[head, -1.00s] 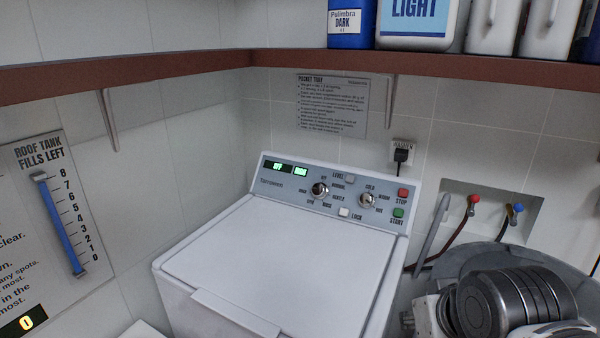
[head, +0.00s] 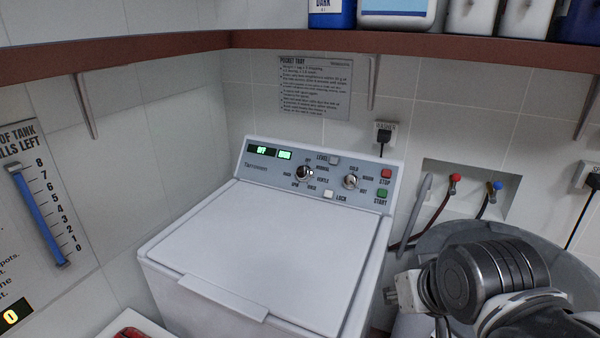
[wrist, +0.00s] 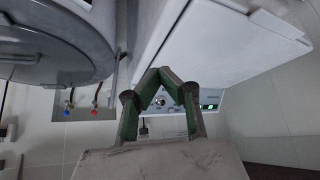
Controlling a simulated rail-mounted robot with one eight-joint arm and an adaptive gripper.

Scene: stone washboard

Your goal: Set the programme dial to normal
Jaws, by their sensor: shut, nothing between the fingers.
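The programme dial (head: 304,174) is a dark and silver knob on the sloped panel of the white washer (head: 265,245). Labels ring it, with NORMAL at its upper right. I cannot clearly read its pointer. The green-lit display (head: 262,150) to its left reads OFF. My gripper (wrist: 158,70) shows in the wrist view, its green-sided fingers meeting at the tips with nothing between them. The panel appears upside down behind the fingers, apart from them, with its lit display (wrist: 210,107) at the right. My gripper's fingers are not visible in the head view.
A second dial (head: 351,182) sits right of the programme dial, near the red STOP (head: 386,174) and green START (head: 382,193) buttons. A light button (head: 329,194) marked LOCK is below. A brown shelf (head: 420,45) runs above. A grey tub (head: 450,237) stands at the right.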

